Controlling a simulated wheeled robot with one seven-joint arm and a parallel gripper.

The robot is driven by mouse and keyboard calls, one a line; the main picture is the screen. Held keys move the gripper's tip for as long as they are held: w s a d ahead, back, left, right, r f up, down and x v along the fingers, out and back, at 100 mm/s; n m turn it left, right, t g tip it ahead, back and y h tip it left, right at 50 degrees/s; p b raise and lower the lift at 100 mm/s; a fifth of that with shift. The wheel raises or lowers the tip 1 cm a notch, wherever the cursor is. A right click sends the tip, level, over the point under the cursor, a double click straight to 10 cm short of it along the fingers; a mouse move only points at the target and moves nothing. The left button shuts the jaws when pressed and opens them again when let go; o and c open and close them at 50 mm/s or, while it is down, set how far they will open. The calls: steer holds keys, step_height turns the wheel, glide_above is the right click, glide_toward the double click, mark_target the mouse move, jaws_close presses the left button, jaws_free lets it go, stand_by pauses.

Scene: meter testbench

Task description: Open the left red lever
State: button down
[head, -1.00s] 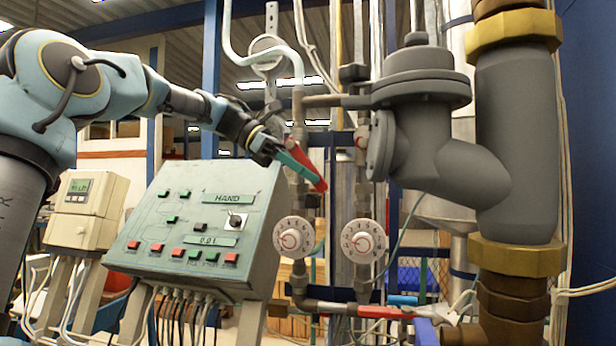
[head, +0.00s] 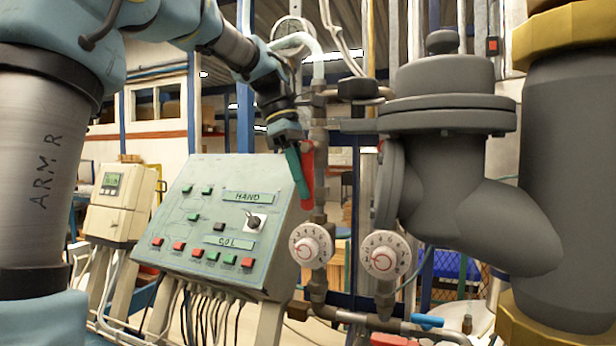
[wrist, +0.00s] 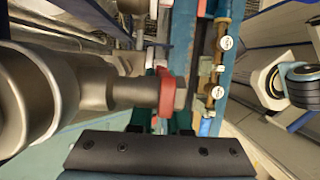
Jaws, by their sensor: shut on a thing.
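The left red lever (head: 308,172) hangs nearly straight down beside the left vertical pipe, above the left dial. My gripper (head: 299,172) reaches down from above with its green fingers at the lever and is shut on it. The fingers hide part of the lever in the head view. In the wrist view the red lever (wrist: 166,92) shows at its pivot nut, between the teal fingers of my gripper (wrist: 158,122). The dark gripper body covers the lower part of that view.
A control panel (head: 215,225) with buttons stands left of the lever. Two white dials, the left (head: 311,246) and right (head: 386,255), sit below. A large grey valve body (head: 440,170) is close on the right. Another red handle (head: 393,341) lies low on the pipework.

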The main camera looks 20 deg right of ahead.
stand_by(0.4)
steer(key=c, duration=0.9)
jaws_free()
steer(key=v, duration=1)
steer(key=shift+r+b, duration=0.35)
steer(key=shift+r, duration=0.05)
